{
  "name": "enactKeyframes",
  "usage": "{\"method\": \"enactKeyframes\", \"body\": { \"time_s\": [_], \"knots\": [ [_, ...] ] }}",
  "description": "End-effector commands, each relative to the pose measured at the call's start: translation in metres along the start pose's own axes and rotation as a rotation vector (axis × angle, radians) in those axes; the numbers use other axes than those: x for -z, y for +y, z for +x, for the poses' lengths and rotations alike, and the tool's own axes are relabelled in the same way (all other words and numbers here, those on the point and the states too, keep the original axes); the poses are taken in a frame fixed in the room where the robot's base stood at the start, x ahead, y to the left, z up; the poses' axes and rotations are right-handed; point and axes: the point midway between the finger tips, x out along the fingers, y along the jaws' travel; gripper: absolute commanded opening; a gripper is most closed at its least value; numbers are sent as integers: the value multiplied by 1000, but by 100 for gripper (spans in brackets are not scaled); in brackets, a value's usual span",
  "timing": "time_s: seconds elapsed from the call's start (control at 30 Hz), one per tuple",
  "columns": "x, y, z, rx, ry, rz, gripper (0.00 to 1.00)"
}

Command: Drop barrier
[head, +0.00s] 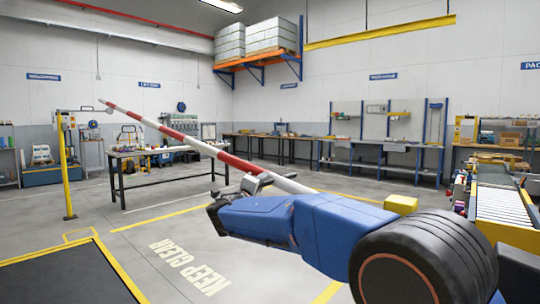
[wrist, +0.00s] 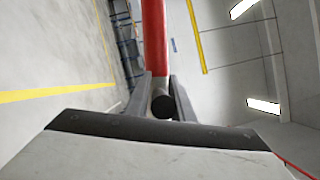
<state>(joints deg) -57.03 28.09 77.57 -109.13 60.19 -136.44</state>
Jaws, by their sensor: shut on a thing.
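The barrier (head: 190,142) is a long red-and-white striped pole. In the head view it slants from its tip at the upper left down to the lower right, where my arm hides its near end. My gripper (head: 258,183) is at the pole's nearer part. In the wrist view a red stretch of the barrier (wrist: 155,35) runs up from between my gripper's fingers (wrist: 162,90). The fingers are shut on a dark round handle (wrist: 162,106) at the pole. A yellow post (head: 68,168) stands on the floor at the left, near the pole's far tip; I cannot tell whether they touch.
A workbench (head: 150,155) with tools stands behind the pole. More benches line the back wall. A roller conveyor (head: 505,205) is at the right. The floor marked KEEP CLEAR (head: 188,265) is free, beside a dark yellow-edged area (head: 70,275).

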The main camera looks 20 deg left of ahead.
Motion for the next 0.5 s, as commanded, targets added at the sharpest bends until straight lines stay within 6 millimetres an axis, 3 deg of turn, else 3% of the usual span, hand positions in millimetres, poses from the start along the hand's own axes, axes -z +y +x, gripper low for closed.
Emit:
{"method": "enactKeyframes", "body": {
  "time_s": [0.2,0.5],
  "knots": [
    [14,45,-2,-38,3,-110,0],
    [24,73,-5,-64,3,-177,0]
  ]
}}
